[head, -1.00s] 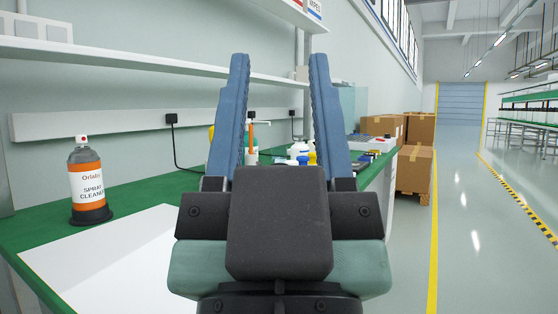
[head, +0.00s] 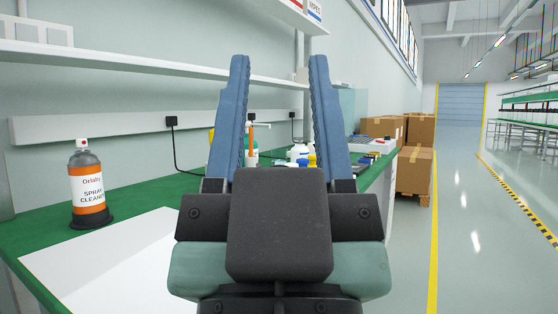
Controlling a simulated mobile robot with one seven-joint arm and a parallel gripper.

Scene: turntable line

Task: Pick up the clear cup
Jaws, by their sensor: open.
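My gripper (head: 280,62) is open and empty in the middle of the head view. Its two blue fingers point up and forward over the near part of the green workbench (head: 140,200). I cannot make out a clear cup in this view. The gripper body and fingers hide part of the bench behind them.
A spray cleaner bottle (head: 88,187) stands on the bench at left, beside a white sheet (head: 125,265). Several small bottles (head: 299,151) stand farther back between the fingers. A shelf (head: 120,62) runs along the wall. Cardboard boxes (head: 414,170) stand beyond the bench. The floor at right is clear.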

